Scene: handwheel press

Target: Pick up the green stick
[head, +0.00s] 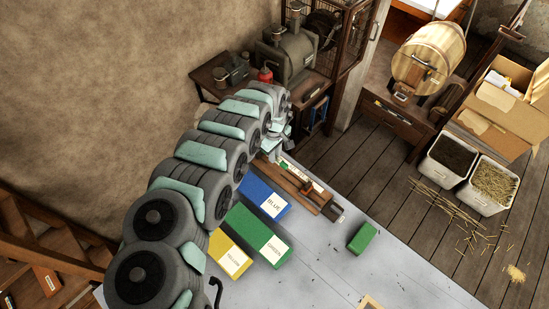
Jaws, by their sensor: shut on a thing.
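My arm reaches from the lower left to the far end of the grey table, and my gripper (275,148) is at its tip, low over the back of the table. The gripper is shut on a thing. A small green bit, likely the green stick (284,166), shows just below the fingers beside a white strip. The fingertips are small and partly hidden, so I cannot tell how the stick sits in them or whether it is off the surface.
On the grey table (330,276) are boxes labelled BLUE (256,191), GREEN (248,225) and YELLOW (223,248). A brown wooden press-like piece (297,186) lies beside the gripper. A green block (362,238) lies to the right. The table's front right is mostly clear.

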